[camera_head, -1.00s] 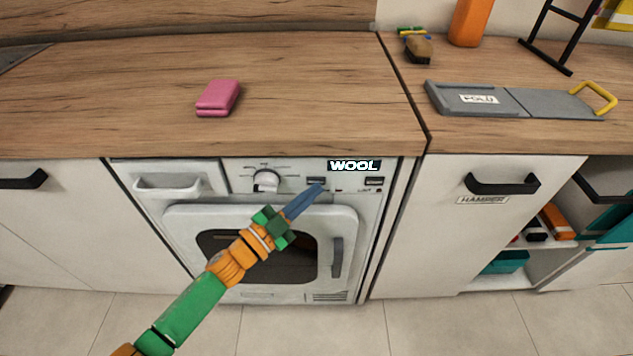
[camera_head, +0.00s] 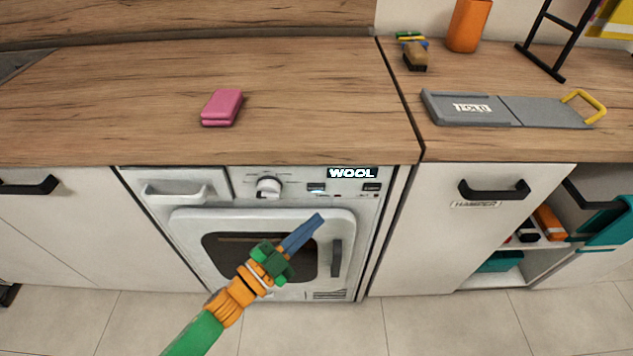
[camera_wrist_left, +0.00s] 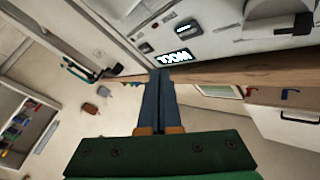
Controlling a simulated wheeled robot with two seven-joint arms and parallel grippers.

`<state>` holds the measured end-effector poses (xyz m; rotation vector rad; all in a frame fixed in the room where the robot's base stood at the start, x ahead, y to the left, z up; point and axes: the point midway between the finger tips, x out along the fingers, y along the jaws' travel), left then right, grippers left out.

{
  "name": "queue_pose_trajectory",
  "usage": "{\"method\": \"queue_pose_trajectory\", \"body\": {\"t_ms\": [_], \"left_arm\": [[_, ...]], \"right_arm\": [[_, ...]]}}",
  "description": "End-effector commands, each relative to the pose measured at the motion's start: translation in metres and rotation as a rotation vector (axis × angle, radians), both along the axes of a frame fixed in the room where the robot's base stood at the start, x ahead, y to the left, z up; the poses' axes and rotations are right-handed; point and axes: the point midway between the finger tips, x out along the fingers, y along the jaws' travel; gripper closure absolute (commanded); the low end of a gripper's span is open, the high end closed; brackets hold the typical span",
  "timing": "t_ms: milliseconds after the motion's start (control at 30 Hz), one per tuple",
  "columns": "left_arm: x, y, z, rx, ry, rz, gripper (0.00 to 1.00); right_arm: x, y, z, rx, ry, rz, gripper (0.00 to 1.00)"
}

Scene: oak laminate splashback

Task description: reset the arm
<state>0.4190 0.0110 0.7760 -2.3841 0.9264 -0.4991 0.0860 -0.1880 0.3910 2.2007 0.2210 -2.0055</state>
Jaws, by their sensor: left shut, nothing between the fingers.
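My left gripper (camera_head: 318,219) is shut and empty, with its blue fingers together. It is in front of the washing machine (camera_head: 189,256), over the upper part of the closed door as the head view sees it, below the control panel. The panel has a round knob (camera_head: 268,187), a button with a small blue light (camera_head: 316,187) and a display (camera_head: 352,173) reading WOOL. In the left wrist view the shut fingers (camera_wrist_left: 160,75) point toward the panel's display (camera_wrist_left: 174,57). My right gripper is not in view.
A pink folded cloth or block (camera_head: 222,107) lies on the wooden worktop (camera_head: 130,100). A grey folding board (camera_head: 545,112) with a yellow handle lies on the right counter. The hamper drawer (camera_head: 480,240) is shut. Open shelves are at the far right.

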Motion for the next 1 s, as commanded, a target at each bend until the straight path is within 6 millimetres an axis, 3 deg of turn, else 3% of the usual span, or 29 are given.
{"method": "queue_pose_trajectory", "body": {"t_ms": [500,567,667,767,833,900,1000], "left_arm": [[-0.006,0.001,-0.002,0.002,0.009,0.006,1.00],[-0.002,0.010,-0.012,0.011,0.065,0.047,1.00],[0.001,0.047,-0.066,0.049,0.313,0.215,1.00],[-0.036,0.100,-0.149,0.105,0.671,0.432,1.00],[-0.086,0.130,-0.198,0.143,0.912,0.561,1.00],[-0.147,0.152,-0.235,0.181,1.135,0.669,1.00],[-0.231,0.170,-0.264,0.226,1.398,0.782,1.00]], "right_arm": [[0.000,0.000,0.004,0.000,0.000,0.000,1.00],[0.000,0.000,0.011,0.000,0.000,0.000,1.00],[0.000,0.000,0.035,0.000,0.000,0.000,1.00],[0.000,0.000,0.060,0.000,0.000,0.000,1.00],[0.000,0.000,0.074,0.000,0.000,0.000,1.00],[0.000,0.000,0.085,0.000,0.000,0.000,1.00],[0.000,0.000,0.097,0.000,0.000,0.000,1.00]]}}
